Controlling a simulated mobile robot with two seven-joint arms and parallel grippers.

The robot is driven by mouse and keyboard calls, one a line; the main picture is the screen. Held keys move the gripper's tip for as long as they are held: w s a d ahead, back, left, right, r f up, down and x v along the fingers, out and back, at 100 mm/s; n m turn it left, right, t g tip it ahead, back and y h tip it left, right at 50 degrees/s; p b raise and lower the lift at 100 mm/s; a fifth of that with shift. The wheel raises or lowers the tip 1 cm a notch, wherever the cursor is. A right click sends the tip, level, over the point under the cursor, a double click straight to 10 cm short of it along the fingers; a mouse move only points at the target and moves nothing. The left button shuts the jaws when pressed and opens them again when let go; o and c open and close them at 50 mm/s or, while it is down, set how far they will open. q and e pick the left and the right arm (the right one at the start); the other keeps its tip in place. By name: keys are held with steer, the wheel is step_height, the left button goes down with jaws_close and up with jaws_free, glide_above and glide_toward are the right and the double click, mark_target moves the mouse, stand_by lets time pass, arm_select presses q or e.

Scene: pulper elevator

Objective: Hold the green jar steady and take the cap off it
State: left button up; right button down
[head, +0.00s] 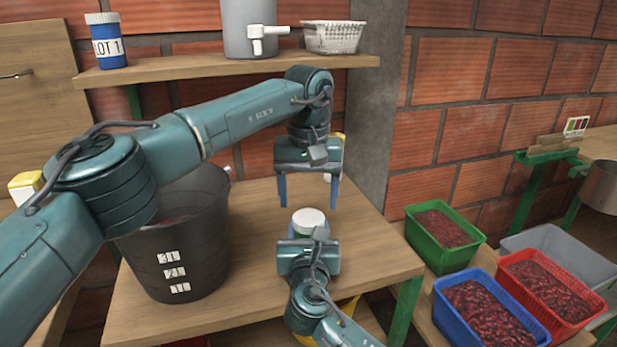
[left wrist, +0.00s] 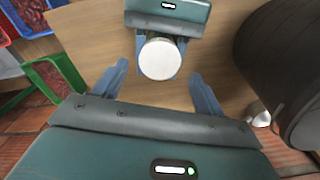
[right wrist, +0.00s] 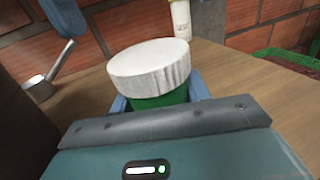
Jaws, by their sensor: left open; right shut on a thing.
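The green jar (right wrist: 160,101) stands upright with its white ribbed cap (right wrist: 150,66) on. In the head view the cap (head: 308,217) shows on the wooden table, with the jar's body mostly hidden by my right gripper. My right gripper (right wrist: 155,100) is shut around the jar's body below the cap. My left gripper (head: 308,190) is open and empty, pointing down above the cap, with a gap between its fingertips and the cap. In the left wrist view the cap (left wrist: 159,58) lies just beyond and between the open fingers.
A large dark bucket (head: 190,245) stands left of the jar. A shelf (head: 200,69) runs along the brick wall above. Green (head: 440,262), blue and red crates of dark red contents sit at right. A metal scoop (right wrist: 45,80) lies behind the jar.

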mark_target(308, 217)
arm_select(q)
steer(key=shift+f, duration=1.95)
steer(key=shift+c, duration=0.3)
